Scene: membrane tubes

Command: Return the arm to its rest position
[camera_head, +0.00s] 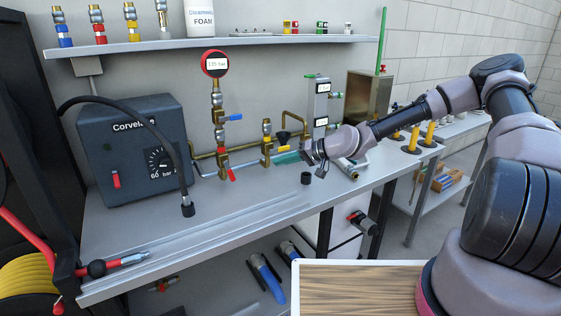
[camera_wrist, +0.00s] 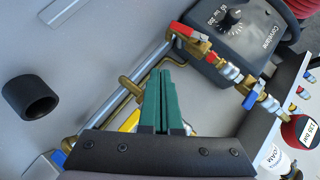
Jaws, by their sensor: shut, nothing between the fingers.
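My arm reaches in from the right in the head view and bends down over the workbench (camera_head: 245,225). My gripper (camera_head: 280,159) has green fingers that point left, close to the brass pipework behind the bench top. In the wrist view my gripper (camera_wrist: 163,76) shows its two green fingers side by side, shut with nothing between them. A short black hollow cylinder (camera_head: 306,178) stands on the bench just in front of my gripper. It also shows at the left of the wrist view (camera_wrist: 30,97), apart from the fingers.
A pressure gauge (camera_head: 215,64) tops brass fittings with a red-handled valve (camera_head: 231,174). A shelf (camera_head: 270,41) runs above. The front of the bench is mostly clear.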

